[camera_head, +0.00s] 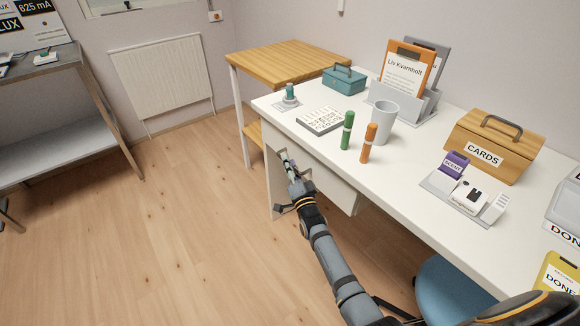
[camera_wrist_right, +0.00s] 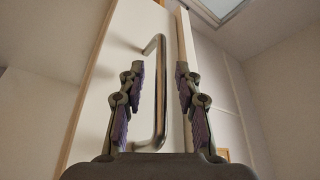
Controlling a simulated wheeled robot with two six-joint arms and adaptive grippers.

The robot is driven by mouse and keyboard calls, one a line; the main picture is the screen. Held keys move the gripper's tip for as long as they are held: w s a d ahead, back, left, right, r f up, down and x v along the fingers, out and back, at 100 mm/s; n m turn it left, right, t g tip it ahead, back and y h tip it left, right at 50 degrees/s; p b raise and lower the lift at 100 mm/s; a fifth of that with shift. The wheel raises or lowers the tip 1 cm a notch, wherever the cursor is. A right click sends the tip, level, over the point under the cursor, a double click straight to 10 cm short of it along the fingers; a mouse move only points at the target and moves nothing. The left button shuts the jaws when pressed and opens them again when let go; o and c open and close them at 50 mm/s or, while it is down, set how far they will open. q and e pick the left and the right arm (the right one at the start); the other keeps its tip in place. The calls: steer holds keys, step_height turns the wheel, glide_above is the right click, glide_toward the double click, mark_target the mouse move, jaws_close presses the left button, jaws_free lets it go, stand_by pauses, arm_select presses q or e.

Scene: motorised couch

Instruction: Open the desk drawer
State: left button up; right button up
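The white desk (camera_head: 440,226) stands at the right in the head view, with its white drawer front (camera_head: 328,186) below the top, partly hidden by my right arm. My right gripper (camera_head: 287,162) is at the drawer front, near the desk's left end. In the right wrist view the drawer front (camera_wrist_right: 106,75) carries a bent metal bar handle (camera_wrist_right: 160,95). My right gripper (camera_wrist_right: 160,72) is open there, with the handle between its fingers and a visible gap on both sides. I cannot tell how far the drawer is out. My left gripper is not in view.
A cup (camera_head: 384,122), green marker (camera_head: 347,130), orange marker (camera_head: 369,143) and wooden card box (camera_head: 495,143) stand on the desk. A blue stool (camera_head: 450,290) is before it. A grey shelf (camera_head: 65,150) stands left. The floor (camera_head: 165,225) between is clear.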

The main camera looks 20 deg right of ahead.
jaws_close()
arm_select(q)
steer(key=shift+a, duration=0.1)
arm_select(e)
steer(key=shift+a, duration=0.1)
stand_by(0.3)
